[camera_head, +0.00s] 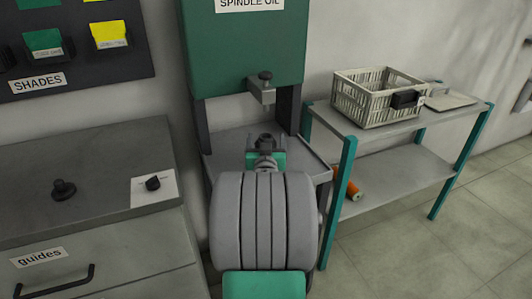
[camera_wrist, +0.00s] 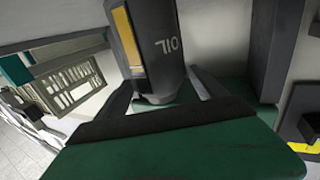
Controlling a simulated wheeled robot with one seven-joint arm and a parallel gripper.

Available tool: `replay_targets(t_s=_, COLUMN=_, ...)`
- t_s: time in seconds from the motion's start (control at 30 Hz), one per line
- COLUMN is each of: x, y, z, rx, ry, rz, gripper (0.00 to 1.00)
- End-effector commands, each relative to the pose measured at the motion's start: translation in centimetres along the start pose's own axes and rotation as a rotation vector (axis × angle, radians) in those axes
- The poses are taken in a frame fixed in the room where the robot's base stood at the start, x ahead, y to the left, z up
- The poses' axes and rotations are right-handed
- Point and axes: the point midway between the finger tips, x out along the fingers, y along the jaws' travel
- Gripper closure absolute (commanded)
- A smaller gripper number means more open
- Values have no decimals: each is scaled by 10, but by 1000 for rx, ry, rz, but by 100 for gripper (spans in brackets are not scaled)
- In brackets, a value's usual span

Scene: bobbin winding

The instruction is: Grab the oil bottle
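In the wrist view the oil bottle (camera_wrist: 158,45) is a dark grey container with a yellow strip and pale lettering that reads as "710", which is "OIL" upside down. My gripper (camera_wrist: 160,76) has its two dark fingers on either side of one end of the bottle. In the head view my arm stands in front of the oil stand and hides most of the bottle and the fingers.
The green spindle oil cabinet (camera_head: 245,45) stands above, with a tap (camera_head: 262,90) under it. A shelf table (camera_head: 395,130) on the right carries a pale basket (camera_head: 372,98); an orange object (camera_head: 353,190) lies lower down. A grey drawer cabinet (camera_head: 85,190) stands on the left.

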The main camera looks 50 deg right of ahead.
Motion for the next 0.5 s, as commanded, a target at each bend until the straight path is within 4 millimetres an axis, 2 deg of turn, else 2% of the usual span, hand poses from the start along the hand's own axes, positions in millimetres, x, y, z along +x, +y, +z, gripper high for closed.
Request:
replay_targets(t_s=0.07, x=0, y=0, z=0, rx=0, ry=0, rz=-1, gripper=27)
replay_targets(t_s=0.5, x=0, y=-1, z=0, rx=0, ry=0, rz=-1, gripper=63)
